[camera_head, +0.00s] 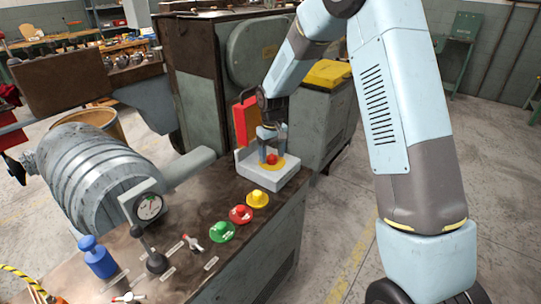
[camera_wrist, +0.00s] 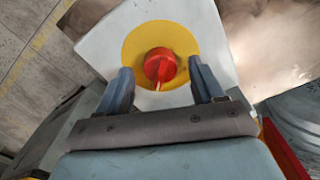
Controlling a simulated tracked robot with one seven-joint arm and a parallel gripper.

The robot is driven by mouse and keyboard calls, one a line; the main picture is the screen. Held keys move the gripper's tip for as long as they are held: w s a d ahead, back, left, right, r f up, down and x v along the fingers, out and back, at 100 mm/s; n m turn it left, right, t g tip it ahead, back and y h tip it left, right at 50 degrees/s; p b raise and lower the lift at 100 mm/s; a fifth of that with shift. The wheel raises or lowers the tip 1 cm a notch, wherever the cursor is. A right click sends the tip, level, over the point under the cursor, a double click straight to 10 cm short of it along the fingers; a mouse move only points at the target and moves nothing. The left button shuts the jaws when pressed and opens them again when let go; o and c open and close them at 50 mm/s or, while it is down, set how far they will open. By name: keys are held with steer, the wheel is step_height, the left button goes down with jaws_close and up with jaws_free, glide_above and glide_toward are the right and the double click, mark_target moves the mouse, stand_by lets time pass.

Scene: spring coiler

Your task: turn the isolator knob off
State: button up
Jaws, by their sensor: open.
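The isolator knob (camera_head: 272,159) is red and sits on a yellow disc (camera_head: 287,165) on top of a light grey box (camera_head: 262,180) at the far end of the bench. In the wrist view the knob (camera_wrist: 160,66) shows a pale mark on its grip, pointing toward my gripper. My gripper (camera_head: 270,150) is over the box, with its fingers pointing down. In the wrist view my gripper (camera_wrist: 164,80) is open, one finger on each side of the knob. I see gaps between fingers and knob and cannot tell any contact.
Green (camera_head: 222,231), red (camera_head: 241,214) and yellow (camera_head: 257,198) push buttons line the bench edge near the box. A small toggle (camera_head: 192,243), a black-knobbed lever (camera_head: 156,262), a dial gauge (camera_head: 149,207) and a blue cylinder (camera_head: 97,258) stand nearby. A red panel (camera_head: 246,121) stands behind my gripper.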

steer(key=shift+f, duration=0.4)
steer(key=c, duration=1)
